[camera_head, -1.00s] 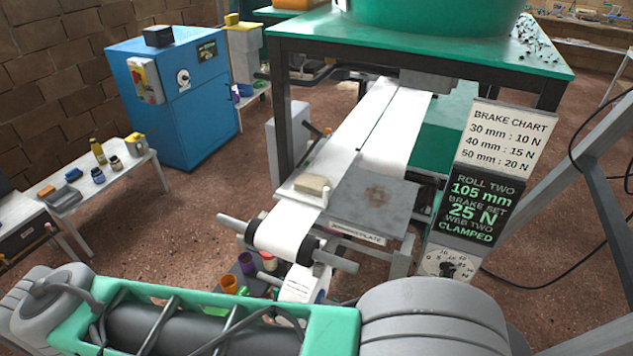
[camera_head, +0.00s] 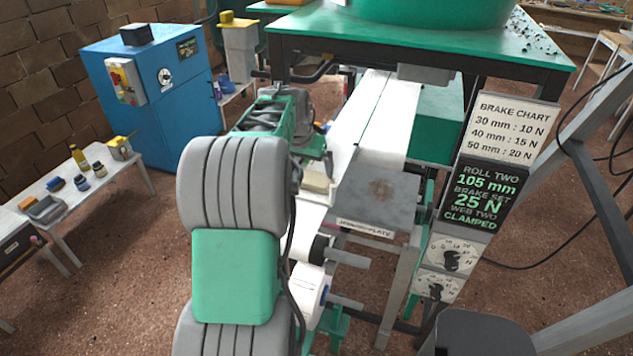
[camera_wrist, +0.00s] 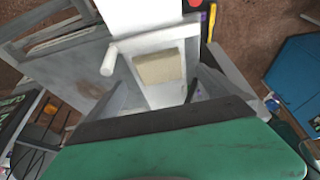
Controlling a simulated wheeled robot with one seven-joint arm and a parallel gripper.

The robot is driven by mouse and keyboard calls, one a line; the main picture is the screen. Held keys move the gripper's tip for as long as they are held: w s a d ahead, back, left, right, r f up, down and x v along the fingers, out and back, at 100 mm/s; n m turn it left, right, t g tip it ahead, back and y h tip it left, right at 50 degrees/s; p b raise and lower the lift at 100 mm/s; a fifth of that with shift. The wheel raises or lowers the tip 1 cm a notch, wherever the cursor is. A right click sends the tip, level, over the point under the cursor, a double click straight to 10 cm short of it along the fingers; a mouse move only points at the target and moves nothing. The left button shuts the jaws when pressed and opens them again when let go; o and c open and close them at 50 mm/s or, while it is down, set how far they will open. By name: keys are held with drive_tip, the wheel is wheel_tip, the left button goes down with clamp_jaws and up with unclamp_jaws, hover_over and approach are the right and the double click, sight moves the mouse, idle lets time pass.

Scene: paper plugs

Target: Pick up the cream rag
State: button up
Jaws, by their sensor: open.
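The cream rag (camera_head: 317,181) is a small folded pad on the pale shelf left of the grey plate. In the head view my arm partly covers it. In the wrist view the cream rag (camera_wrist: 160,67) lies ahead of my gripper (camera_wrist: 154,93), on the white shelf.
The grey plate (camera_head: 378,197) is right of the rag. A white web (camera_head: 385,125) runs behind it under the green-topped table (camera_head: 430,50). A white peg (camera_wrist: 108,60) stands beside the rag in the wrist view. A sign board (camera_head: 483,190) stands to the right.

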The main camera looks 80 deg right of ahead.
sight(315, 180)
drive_tip(key=p+x, duration=0.1)
drive_tip(key=x, duration=0.1)
drive_tip(key=p+x, duration=0.1)
drive_tip(key=x, duration=0.5)
drive_tip(key=shift+s+d+r+p, duration=0.15)
drive_tip(key=shift+s+d+p, duration=0.15)
drive_tip(key=shift+p, duration=0.1)
drive_tip(key=shift+a, duration=0.1)
drive_tip(key=c, duration=1.2)
wheel_tip(315, 180, up, 10)
drive_tip(key=shift+r+b, duration=0.1)
drive_tip(key=shift+b, duration=1.1)
drive_tip(key=shift+c, duration=0.2)
